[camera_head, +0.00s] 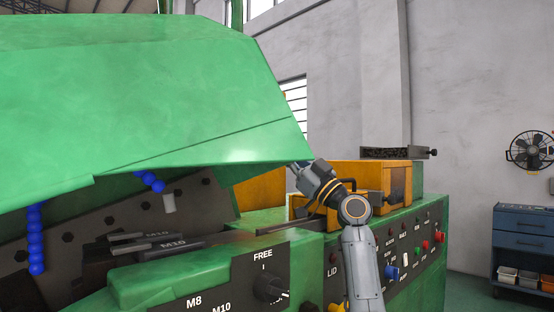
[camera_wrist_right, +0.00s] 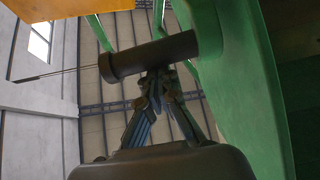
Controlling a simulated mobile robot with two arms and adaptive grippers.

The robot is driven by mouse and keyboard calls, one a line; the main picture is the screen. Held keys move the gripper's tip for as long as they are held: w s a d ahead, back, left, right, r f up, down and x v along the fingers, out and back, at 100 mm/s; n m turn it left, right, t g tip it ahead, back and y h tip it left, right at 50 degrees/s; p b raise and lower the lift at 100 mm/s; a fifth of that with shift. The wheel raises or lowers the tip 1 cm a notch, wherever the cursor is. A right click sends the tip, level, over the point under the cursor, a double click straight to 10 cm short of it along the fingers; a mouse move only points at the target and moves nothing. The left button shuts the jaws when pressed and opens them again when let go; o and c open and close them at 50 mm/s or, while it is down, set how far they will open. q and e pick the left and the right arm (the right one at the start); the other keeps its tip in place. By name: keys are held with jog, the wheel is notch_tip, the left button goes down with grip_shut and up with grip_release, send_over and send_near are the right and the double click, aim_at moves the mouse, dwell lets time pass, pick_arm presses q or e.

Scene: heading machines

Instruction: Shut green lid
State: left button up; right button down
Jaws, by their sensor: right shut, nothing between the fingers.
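The large green lid (camera_head: 150,95) stands raised and slanted over the machine, with a gap between its lower edge and the machine bed. My right gripper (camera_head: 299,168) is at the lid's lower right corner; its tips are partly hidden there. In the right wrist view, a dark cylindrical bar (camera_wrist_right: 150,57) sticks out from the green lid side (camera_wrist_right: 225,70). My right gripper's fingers (camera_wrist_right: 157,78) are closed together and empty, right at the bar; I cannot tell whether they touch it. My left gripper is out of view.
Under the lid are dark tooling blocks (camera_head: 160,245) and blue segmented hoses (camera_head: 36,238). A selector panel (camera_head: 262,275) is in front. A button panel (camera_head: 400,248) and an orange box (camera_head: 370,180) are on the right. A blue cabinet (camera_head: 522,235) stands farther right.

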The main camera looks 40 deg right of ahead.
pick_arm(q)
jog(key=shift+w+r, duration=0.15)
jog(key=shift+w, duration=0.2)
